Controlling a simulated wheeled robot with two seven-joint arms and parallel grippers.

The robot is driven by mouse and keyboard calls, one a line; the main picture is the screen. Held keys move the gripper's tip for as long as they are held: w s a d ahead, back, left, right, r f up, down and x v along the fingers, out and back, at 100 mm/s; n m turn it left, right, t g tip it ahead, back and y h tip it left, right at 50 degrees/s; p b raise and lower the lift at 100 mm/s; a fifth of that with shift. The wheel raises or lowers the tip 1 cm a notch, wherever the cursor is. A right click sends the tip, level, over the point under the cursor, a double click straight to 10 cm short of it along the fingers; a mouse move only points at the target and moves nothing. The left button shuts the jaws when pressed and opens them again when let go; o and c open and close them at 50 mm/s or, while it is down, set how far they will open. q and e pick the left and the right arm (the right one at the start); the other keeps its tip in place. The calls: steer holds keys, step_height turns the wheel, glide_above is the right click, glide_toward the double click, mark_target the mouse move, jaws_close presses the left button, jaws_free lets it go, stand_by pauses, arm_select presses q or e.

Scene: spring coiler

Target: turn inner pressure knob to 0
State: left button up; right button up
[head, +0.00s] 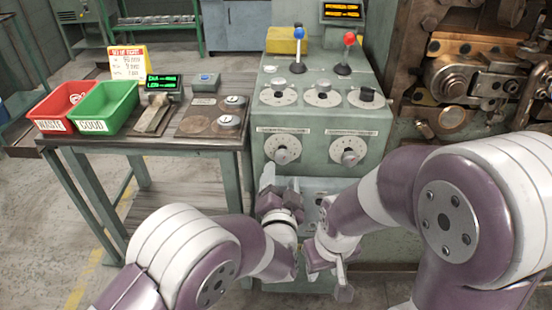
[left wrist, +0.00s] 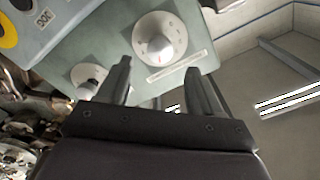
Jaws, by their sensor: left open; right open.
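Two large white dials with grey knobs are on the lower front of the green console: a left one (head: 282,150) and a right one (head: 348,151). The labels above them are too small to read, so I cannot tell which is the inner pressure knob. My left gripper (head: 281,190) is open just below the left dial. In the left wrist view the near dial (left wrist: 160,39) lies beyond the open, empty fingers (left wrist: 159,68), apart from them. My right gripper (head: 330,272) is open and empty, low before the console.
A bench with red (head: 60,110) and green (head: 106,108) bins stands left. Machinery (head: 460,80) stands close at right.

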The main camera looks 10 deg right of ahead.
mark_target(282, 160)
arm_select(q)
steer(key=x, duration=0.8)
steer(key=shift+w, duration=0.1)
steer(key=shift+f, duration=0.1)
steer(key=c, duration=1.1)
